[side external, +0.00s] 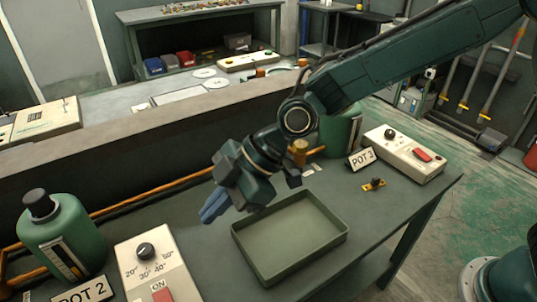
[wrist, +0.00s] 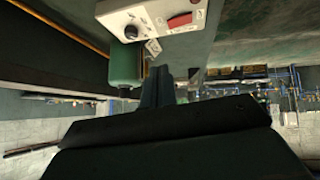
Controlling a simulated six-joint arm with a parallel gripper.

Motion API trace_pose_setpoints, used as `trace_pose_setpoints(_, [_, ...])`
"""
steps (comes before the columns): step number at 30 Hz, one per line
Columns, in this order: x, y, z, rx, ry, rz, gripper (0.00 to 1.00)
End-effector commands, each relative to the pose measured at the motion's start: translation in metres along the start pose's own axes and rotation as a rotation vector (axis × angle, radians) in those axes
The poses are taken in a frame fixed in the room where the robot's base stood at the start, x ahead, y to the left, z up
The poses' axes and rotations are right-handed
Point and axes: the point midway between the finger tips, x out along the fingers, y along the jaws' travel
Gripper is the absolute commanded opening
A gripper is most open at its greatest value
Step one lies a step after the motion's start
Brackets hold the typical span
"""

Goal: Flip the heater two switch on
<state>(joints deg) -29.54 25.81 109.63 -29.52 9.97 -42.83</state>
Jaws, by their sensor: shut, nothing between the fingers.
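The heater two box (side external: 150,262) is a cream control unit at the bottom left of the side view, beside the POT 2 tag (side external: 85,292). It has a black knob (side external: 145,251) and a red rocker switch (side external: 162,294) with an ON label above it; the picture edge cuts it off. The wrist view, upside down, shows a cream box (wrist: 150,14) with its red switch (wrist: 180,20), consistent with the same unit. My gripper (side external: 211,209) is shut and empty, in the air right of the box and near the tray. Its fingers also show in the wrist view (wrist: 160,78).
A green bottle (side external: 62,238) stands left of the heater two box. An open green tray (side external: 290,268) lies below and right of my gripper. Another heater box (side external: 405,153) with a red switch sits at the right by POT 3 (side external: 361,159). An orange pipe (side external: 150,198) runs along the back.

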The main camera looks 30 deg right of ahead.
Motion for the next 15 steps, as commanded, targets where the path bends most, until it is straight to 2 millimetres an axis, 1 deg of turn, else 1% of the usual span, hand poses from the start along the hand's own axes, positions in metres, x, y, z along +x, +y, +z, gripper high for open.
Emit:
trace_pose_setpoints(1, [0.012,-0.004,-0.001,-0.017,0.009,-0.017,0.00])
trace_pose_setpoints(6, [0.037,-0.012,-0.008,-0.065,0.043,-0.047,0.00])
trace_pose_setpoints(10, [0.048,-0.015,-0.010,-0.084,0.058,-0.060,0.00])
trace_pose_setpoints(15, [0.051,-0.017,-0.012,-0.093,0.065,-0.063,0.00])
